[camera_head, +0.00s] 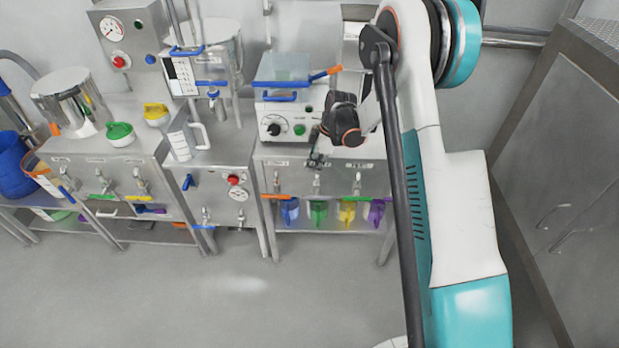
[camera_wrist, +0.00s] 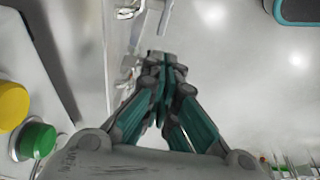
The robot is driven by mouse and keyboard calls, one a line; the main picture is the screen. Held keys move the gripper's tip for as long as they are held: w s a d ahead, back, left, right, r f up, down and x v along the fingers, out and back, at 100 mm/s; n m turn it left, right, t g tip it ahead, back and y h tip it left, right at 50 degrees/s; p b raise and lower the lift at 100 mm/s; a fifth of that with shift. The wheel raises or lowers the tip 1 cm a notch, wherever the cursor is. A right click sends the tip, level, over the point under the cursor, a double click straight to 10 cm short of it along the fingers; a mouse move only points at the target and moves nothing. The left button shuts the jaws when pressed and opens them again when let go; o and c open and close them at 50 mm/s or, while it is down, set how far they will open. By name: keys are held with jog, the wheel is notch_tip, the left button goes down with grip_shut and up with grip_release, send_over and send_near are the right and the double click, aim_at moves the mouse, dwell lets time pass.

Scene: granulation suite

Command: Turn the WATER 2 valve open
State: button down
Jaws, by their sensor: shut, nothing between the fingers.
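Several small metal valves sit in a row on the front of the right-hand steel bench. In the head view, a left one (camera_head: 276,183), a middle one (camera_head: 316,183) and a right one (camera_head: 357,183) show. Their labels are too small to read, so I cannot tell which is WATER 2. My gripper (camera_head: 315,160) is just above the middle valve, by the bench's front edge. In the wrist view, my gripper (camera_wrist: 165,60) has its fingers together and empty. Metal valve parts (camera_wrist: 128,12) show near the top, apart from the fingertips. I cannot tell whether any valve is open.
A control box (camera_head: 290,115) with a black knob and green button stands on the bench behind my gripper. Blue, green, yellow and purple jugs (camera_head: 319,210) sit on the shelf below. A steel cabinet (camera_head: 560,170) stands at right. The floor (camera_head: 230,300) in front is clear.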

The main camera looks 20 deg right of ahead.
jog(key=b, duration=0.4)
send_over(303, 196)
jog(key=d, duration=0.1)
jog(key=f, duration=1)
jog(key=shift+s+d+f, duration=0.1)
jog(key=shift+s+f, duration=0.15)
jog(key=shift+f, duration=0.1)
jog(key=shift+f+b, duration=0.3)
jog(key=shift+f, duration=0.55)
jog(key=shift+w, duration=0.1)
jog(key=shift+h, duration=0.4)
